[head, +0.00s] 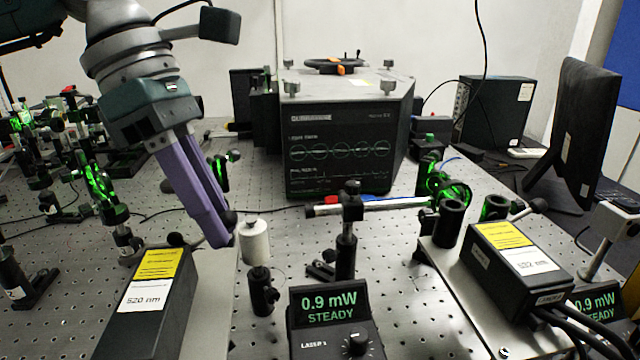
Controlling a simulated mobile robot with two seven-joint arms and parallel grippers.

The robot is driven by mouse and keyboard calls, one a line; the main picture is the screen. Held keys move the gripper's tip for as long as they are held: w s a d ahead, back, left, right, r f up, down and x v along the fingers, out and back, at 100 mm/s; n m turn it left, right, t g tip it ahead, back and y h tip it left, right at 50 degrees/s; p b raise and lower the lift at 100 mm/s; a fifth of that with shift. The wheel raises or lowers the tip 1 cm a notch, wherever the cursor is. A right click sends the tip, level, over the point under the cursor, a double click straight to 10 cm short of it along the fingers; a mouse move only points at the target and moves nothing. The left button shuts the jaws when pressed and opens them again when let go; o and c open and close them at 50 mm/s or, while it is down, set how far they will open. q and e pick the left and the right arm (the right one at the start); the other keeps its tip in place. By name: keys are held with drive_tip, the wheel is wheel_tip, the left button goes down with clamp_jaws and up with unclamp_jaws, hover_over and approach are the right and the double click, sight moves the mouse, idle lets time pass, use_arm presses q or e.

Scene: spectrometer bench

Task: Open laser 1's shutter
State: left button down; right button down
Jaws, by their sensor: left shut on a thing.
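Laser 1's display unit (330,306) stands at the front middle and reads 0.9 mW STEADY. The black 520 nm laser box (150,300) with yellow and white labels is at the front left. My left gripper (222,238), with long purple fingers, reaches down just beyond its far right end. It is shut on a small dark round knob (230,217) at its fingertips. The fingers hide what this knob is fixed to, so I cannot tell the shutter's position. Another dark knob (175,240) shows at the box's far end. My right gripper is not in view.
A white cylinder (254,242) stands close right of my fingertips, with a black post (262,290) in front. A second laser box (517,262), marked 532 nm, is at the right. Several optics mounts crowd the left. A large dark instrument (340,140) stands behind.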

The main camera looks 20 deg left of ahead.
use_arm(q)
drive_tip(key=shift+w+d+f+g+y, duration=0.1)
drive_tip(key=shift+w+d+g+y, duration=0.15)
drive_tip(key=shift+y, duration=0.25)
drive_tip(key=shift+s+f+y, duration=0.1)
drive_tip(key=shift+f+y, duration=0.05)
drive_tip(key=shift+y, duration=0.15)
drive_tip(key=shift+g, duration=0.25)
drive_tip(key=c, duration=0.9)
unclamp_jaws()
drive_tip(key=v, duration=1)
drive_tip(key=shift+b, duration=0.4)
drive_tip(key=shift+s, duration=0.1)
